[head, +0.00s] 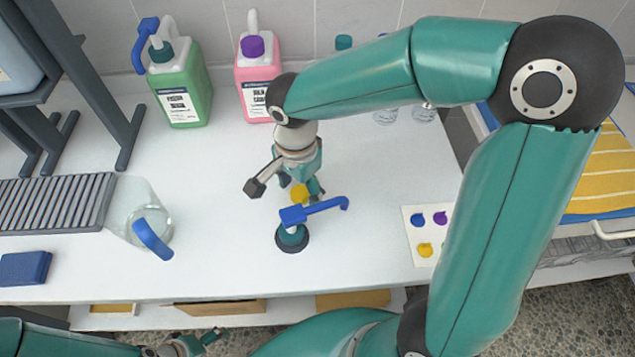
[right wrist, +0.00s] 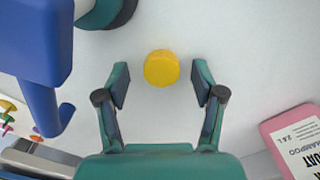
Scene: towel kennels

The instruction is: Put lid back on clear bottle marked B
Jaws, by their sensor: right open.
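A round yellow lid (head: 299,194) lies on the white table; it also shows in the right wrist view (right wrist: 161,68). My right gripper (head: 301,184) is above it, open and empty. In the right wrist view the lid is just beyond the two fingertips, centred between them and not held. Clear bottles (head: 385,117) (head: 423,114) stand at the back, mostly hidden behind my right arm. No letter B can be read on them. My left gripper (head: 197,343) is at the bottom edge, small and partly cut off; its opening is unclear.
A blue-handled pump with a teal collar (head: 292,237) stands just in front of the lid. A green jug (head: 181,88) and pink jug (head: 257,85) stand at the back. A dotted card (head: 422,258) lies right. Table between pitcher and pump is clear.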

